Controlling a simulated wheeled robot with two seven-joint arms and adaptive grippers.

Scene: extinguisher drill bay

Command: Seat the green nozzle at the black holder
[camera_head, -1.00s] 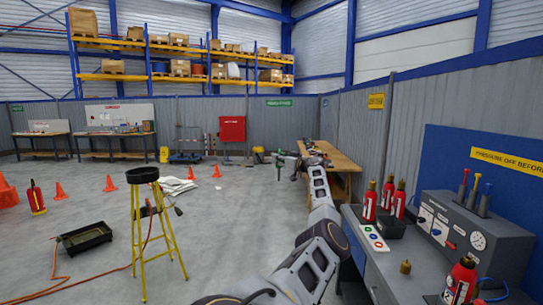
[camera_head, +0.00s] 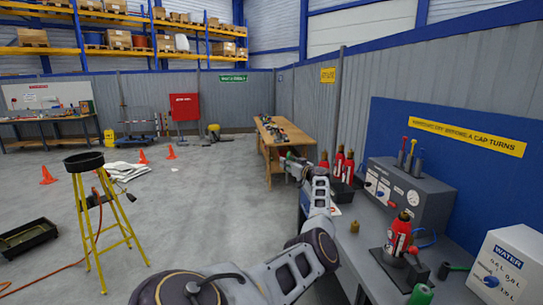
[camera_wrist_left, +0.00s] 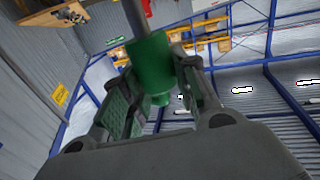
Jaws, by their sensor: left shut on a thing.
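My left gripper (camera_head: 291,163) reaches out over the left end of the grey bench, small in the head view. In the left wrist view its fingers (camera_wrist_left: 160,88) are shut on the green nozzle (camera_wrist_left: 150,64), a green cylinder with a narrower green end and a thin grey rod at its other end. In the head view the nozzle is too small to make out clearly. A black box (camera_head: 343,195) with red extinguishers in it stands on the bench just right of the gripper. I cannot tell which black part is the holder. My right gripper is not in view.
The grey bench (camera_head: 352,250) carries a red extinguisher (camera_head: 399,238) on a dark base, a brass cap (camera_head: 354,227), a grey control box (camera_head: 408,192) and a white WATER box (camera_head: 508,268). A yellow stand (camera_head: 91,237) with a black bowl is at left. The floor between is open.

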